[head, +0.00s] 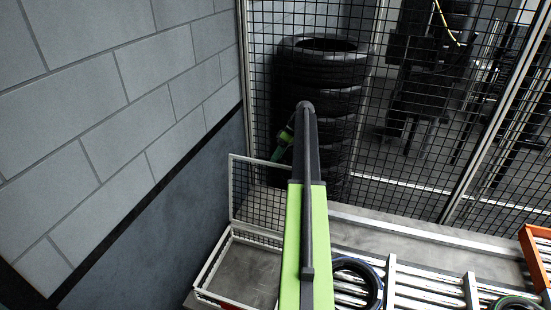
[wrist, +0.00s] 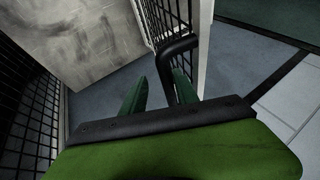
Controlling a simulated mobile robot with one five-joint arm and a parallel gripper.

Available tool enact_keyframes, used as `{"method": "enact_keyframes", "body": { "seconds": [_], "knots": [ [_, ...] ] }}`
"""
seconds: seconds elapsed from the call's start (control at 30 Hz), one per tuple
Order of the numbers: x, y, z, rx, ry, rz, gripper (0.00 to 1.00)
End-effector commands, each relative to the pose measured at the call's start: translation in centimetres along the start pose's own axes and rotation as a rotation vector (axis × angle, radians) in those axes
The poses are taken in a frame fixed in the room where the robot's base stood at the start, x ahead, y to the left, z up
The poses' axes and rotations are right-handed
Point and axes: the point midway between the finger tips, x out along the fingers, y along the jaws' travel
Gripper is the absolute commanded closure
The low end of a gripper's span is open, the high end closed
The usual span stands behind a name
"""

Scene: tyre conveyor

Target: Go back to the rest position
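My gripper (head: 285,138) shows in the head view as a small green shape, partly hidden behind my raised green and black arm. It is in front of the mesh fence and a stack of black tyres (head: 322,75), above the wire-sided cart. In the wrist view, the two dark green fingers of my gripper (wrist: 160,76) stand apart. I see nothing held between them. A black bent bar (wrist: 178,48) shows close to the right finger; I cannot tell what it belongs to.
The wire-sided cart (head: 231,194) stands by the grey block wall (head: 110,90). A mesh fence (head: 400,190) runs behind. A roller conveyor (head: 430,291) at lower right carries a black tyre (head: 374,276). An orange frame (head: 533,262) stands at the right edge.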

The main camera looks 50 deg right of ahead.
Motion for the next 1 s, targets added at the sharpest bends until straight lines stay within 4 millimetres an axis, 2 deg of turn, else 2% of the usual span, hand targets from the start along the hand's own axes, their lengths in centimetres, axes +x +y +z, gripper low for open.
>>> {"method": "enact_keyframes", "body": {
  "seconds": [0.63,1.0],
  "knots": [
    [0.1,-0.3,-0.3,-0.007,0.007,-0.007,0.64],
    [-2.2,-2.1,-2.0,-0.112,0.207,-0.073,0.64]
  ]
}}
